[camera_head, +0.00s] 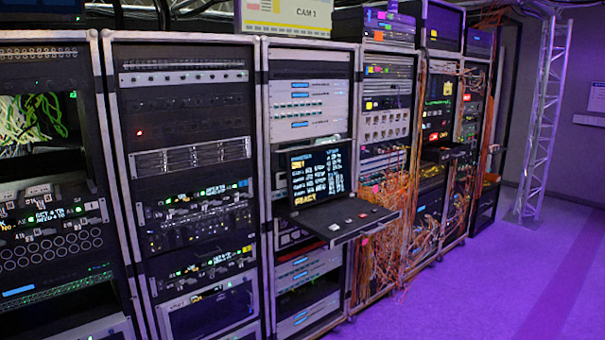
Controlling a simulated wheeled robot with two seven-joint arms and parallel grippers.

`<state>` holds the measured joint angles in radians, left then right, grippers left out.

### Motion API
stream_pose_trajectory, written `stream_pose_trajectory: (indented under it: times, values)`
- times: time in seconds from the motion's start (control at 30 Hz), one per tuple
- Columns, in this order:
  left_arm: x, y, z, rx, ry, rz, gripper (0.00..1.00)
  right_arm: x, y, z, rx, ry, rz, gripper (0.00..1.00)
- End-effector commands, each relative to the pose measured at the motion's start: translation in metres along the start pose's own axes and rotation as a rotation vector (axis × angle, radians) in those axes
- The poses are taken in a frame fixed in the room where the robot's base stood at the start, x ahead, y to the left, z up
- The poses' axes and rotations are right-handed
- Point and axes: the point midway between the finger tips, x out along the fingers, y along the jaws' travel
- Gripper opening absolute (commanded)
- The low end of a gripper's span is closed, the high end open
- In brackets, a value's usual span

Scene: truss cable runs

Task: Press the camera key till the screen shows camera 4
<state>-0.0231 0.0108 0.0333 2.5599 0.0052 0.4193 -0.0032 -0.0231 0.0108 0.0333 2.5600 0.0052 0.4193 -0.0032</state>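A small dark screen (320,172) stands in the middle rack, with rows of white text, a yellow line near the top left and a yellow line at the bottom. The text is too small to read surely, so I cannot tell which camera it shows. A pull-out shelf (370,226) juts out below the screen. Several small keys (334,227) sit on it, pale ones and reddish ones; their labels are not legible, so I cannot tell which is the camera key. Neither of my grippers shows in this view.
A yellow-and-white sign (284,16) with "CAM" and an unclear number sits above the middle rack. Equipment racks (187,110) stand in a row. Orange cables (377,250) hang right of the shelf. The purple floor (480,290) is clear at right, before a truss tower (541,120).

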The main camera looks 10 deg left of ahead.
Motion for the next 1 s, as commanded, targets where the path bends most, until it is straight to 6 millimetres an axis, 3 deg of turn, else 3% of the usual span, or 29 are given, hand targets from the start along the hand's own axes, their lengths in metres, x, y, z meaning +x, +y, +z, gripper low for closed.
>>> stream_pose_trajectory:
  times: [0.47,0.53,0.6,0.63,1.0]
  values:
    - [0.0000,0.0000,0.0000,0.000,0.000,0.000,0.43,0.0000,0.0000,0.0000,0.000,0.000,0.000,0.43]
    - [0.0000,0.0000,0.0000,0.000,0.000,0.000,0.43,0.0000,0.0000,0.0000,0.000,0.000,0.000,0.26]
    - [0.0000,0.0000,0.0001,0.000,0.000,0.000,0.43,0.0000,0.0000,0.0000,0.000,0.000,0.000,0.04]
    - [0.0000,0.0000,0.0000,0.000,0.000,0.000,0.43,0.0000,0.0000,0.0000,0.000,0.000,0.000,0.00]
    - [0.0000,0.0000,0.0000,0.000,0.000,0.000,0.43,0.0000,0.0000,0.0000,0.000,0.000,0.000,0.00]
